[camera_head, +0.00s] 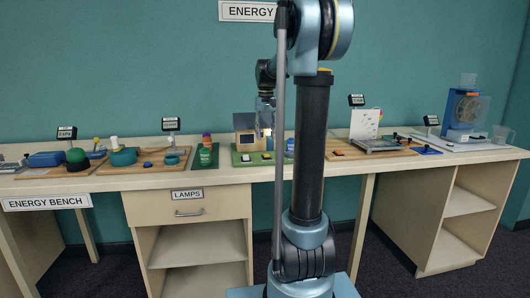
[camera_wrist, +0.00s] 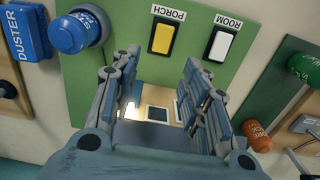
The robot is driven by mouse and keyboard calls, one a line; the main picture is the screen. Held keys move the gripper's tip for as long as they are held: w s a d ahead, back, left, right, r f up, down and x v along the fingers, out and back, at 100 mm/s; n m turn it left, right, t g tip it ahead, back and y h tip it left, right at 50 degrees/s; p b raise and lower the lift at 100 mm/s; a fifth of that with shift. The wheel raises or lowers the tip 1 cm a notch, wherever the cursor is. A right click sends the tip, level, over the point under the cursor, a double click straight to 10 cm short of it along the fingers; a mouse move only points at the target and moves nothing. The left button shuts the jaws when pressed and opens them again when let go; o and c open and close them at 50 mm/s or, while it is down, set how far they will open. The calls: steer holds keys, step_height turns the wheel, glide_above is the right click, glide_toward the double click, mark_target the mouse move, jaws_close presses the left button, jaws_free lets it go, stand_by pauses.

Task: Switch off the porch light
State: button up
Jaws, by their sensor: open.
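The yellow rocker switch (camera_wrist: 162,38) labelled PORCH (camera_wrist: 168,13) sits on a green board (camera_wrist: 128,28). A white switch (camera_wrist: 219,44) labelled ROOM (camera_wrist: 229,21) is beside it. A small model house (camera_head: 246,123) stands at the back of the board in the head view. A bright glow (camera_head: 268,131) shows at its front; a lit spot (camera_wrist: 130,110) also shows in the wrist view. My gripper (camera_wrist: 155,100) is open and empty, above the board on the house side of the switches. It touches neither switch. The house is partly hidden behind the fingers.
More exhibits and sign stands line the bench (camera_head: 220,178).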

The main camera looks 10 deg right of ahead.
mark_target(266, 156)
step_height(266, 156, down, 8)
steer(key=shift+r, duration=0.1)
steer(key=shift+c, duration=0.3)
jaws_close()
